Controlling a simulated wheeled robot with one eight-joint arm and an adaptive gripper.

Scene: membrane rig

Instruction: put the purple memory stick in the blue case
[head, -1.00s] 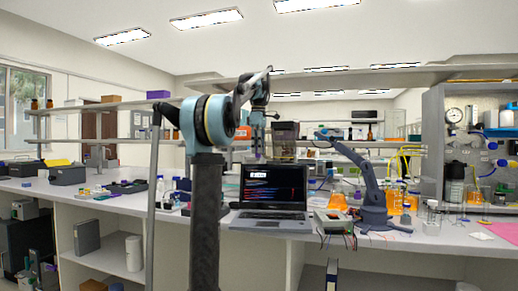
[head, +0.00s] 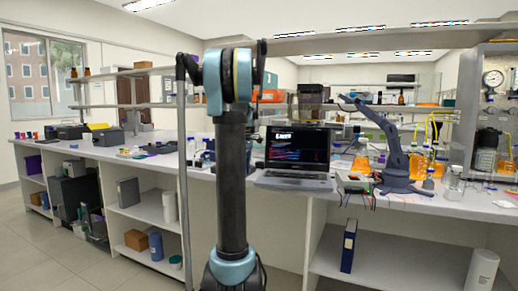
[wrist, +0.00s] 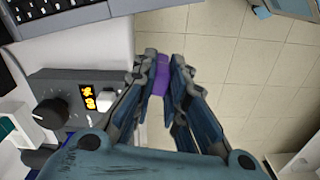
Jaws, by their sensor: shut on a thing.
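In the wrist view my gripper (wrist: 162,78) is shut on the purple memory stick (wrist: 161,74), which sits between the fingertips. Bare floor tiles show behind it, past the bench edge. In the head view my gripper and the stick are hidden behind my arm. I cannot make out the blue case for sure in either view; the small items on the far left bench are too small to tell.
A laptop (head: 297,158) stands on the bench, with a knobbed instrument (wrist: 70,100) beside it. A blue-grey desk arm (head: 392,150) and orange flasks (head: 418,161) are at right. Dark boxes (head: 107,138) stand on the left bench. Floor is free at lower left (head: 40,245).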

